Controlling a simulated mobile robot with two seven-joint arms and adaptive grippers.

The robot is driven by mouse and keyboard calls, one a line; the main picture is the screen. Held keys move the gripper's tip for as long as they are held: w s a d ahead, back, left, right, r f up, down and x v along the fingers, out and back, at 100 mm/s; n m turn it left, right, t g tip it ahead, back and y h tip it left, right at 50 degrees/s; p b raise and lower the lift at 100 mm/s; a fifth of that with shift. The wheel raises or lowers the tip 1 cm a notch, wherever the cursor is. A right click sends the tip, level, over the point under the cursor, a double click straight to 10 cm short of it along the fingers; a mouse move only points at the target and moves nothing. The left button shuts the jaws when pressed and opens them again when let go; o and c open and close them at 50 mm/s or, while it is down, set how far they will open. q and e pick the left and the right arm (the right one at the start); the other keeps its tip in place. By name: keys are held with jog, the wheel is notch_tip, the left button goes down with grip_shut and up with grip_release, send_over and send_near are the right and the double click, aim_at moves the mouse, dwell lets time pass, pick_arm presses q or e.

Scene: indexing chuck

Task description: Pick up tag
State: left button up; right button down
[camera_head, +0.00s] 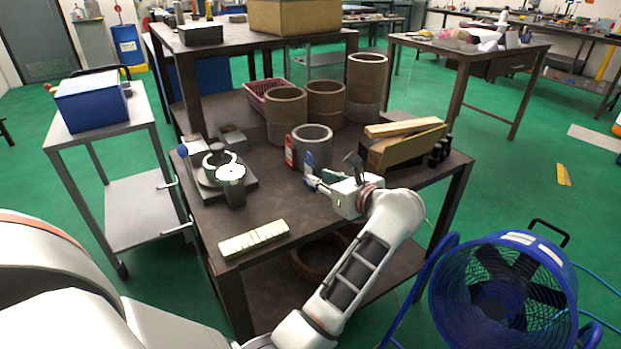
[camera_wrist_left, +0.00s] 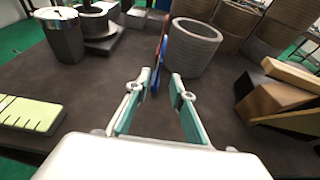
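A red tag (camera_head: 290,150) stands beside a grey ring-shaped cylinder (camera_head: 312,146) on the dark table, with a blue tag (camera_head: 308,162) close to it. In the left wrist view the red tag (camera_wrist_left: 163,46) and the blue tag (camera_wrist_left: 155,79) show nearly edge-on, left of the grey cylinder (camera_wrist_left: 192,48). My left gripper (camera_head: 318,179) is low over the table, its teal-padded fingers apart. In the wrist view the left gripper (camera_wrist_left: 161,76) points at the tags; the blue one appears between or just beyond the fingertips, and I cannot tell whether it touches. My right gripper is out of view.
The chuck device (camera_head: 222,172) and a dark cup stand at the table's left. A pale slotted strip (camera_head: 254,239) lies at the front edge. Brown cylinders (camera_head: 325,103) stand behind, and wooden blocks (camera_head: 405,145) lie right. A blue fan (camera_head: 505,290) stands on the floor.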

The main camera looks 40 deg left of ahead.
aim_at(309, 170)
pick_arm(q)
jog(key=x, duration=0.6)
jog(key=shift+s+a+b, duration=0.15)
jog(key=shift+s+b, duration=0.05)
jog(key=shift+b, duration=0.15)
grip_shut()
